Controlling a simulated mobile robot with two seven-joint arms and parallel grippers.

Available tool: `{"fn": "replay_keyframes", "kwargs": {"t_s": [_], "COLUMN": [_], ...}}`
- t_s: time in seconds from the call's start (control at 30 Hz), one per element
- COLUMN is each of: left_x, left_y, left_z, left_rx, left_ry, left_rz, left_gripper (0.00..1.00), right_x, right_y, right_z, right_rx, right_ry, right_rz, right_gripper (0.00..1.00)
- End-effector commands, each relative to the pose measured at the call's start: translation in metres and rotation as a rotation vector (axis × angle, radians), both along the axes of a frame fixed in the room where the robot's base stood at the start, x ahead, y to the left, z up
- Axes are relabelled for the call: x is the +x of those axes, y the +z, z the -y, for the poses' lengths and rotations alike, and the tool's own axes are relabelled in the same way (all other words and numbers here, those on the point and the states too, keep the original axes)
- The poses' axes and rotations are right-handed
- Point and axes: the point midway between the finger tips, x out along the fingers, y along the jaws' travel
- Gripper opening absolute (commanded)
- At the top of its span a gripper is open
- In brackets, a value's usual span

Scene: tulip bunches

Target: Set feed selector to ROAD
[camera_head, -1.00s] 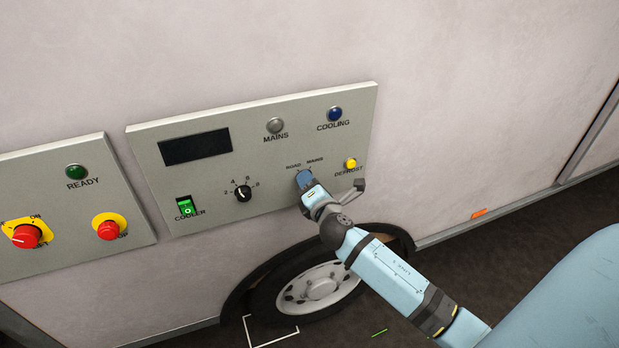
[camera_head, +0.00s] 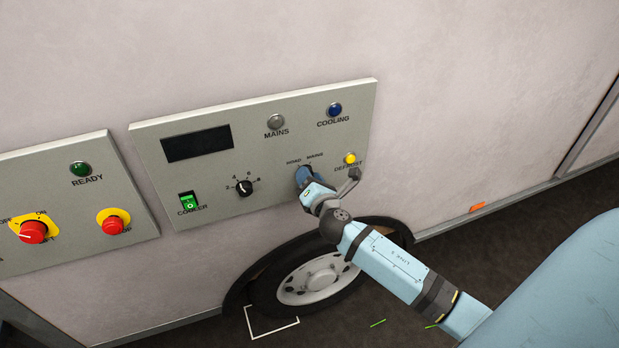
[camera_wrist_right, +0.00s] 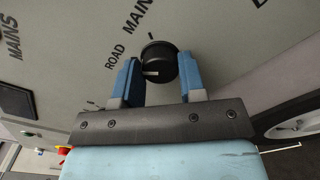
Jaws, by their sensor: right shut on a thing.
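The feed selector is a round black knob (camera_wrist_right: 160,56) with a white pointer line, on the grey control panel (camera_head: 270,188) below the ROAD and MAINS labels (camera_head: 304,158). My right gripper (camera_head: 304,178) is at the selector; its blue fingers hide most of the knob in the head view. In the right wrist view my right gripper (camera_wrist_right: 159,82) has a finger on each side of the knob and is shut on it. The white line points to the left in that view, on the side of the ROAD label (camera_wrist_right: 118,55). My left gripper is not in view.
The panel also carries a numbered dial (camera_head: 244,188), a green COOLER switch (camera_head: 188,201) and a yellow DEFROST button (camera_head: 350,158) close to my right gripper. A second panel with a red rotary switch (camera_head: 33,232) is at left. A wheel (camera_head: 318,278) is below.

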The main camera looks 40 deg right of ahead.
Motion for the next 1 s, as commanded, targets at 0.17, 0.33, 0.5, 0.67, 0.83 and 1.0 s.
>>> {"fn": "replay_keyframes", "kwargs": {"t_s": [0.17, 0.33, 0.5, 0.67, 0.83, 1.0], "left_x": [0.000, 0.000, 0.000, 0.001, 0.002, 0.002], "left_y": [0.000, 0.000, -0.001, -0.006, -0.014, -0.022], "left_z": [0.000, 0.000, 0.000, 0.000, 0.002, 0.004], "left_rx": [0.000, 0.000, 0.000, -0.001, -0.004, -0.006], "left_ry": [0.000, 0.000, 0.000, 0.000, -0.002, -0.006], "left_rz": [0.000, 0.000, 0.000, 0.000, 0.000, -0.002], "left_gripper": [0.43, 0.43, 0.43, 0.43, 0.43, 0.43], "right_x": [0.000, 0.000, -0.003, -0.024, -0.063, -0.099], "right_y": [0.000, 0.000, -0.001, -0.003, -0.004, -0.004], "right_z": [0.000, 0.000, -0.001, -0.006, -0.015, -0.024], "right_rx": [-0.001, 0.000, 0.000, 0.000, 0.001, 0.001], "right_ry": [0.000, 0.000, 0.000, 0.001, 0.001, 0.001], "right_rz": [0.000, 0.000, 0.000, -0.001, -0.003, -0.002], "right_gripper": [0.63, 0.63, 0.63, 0.63, 0.63, 0.63]}}
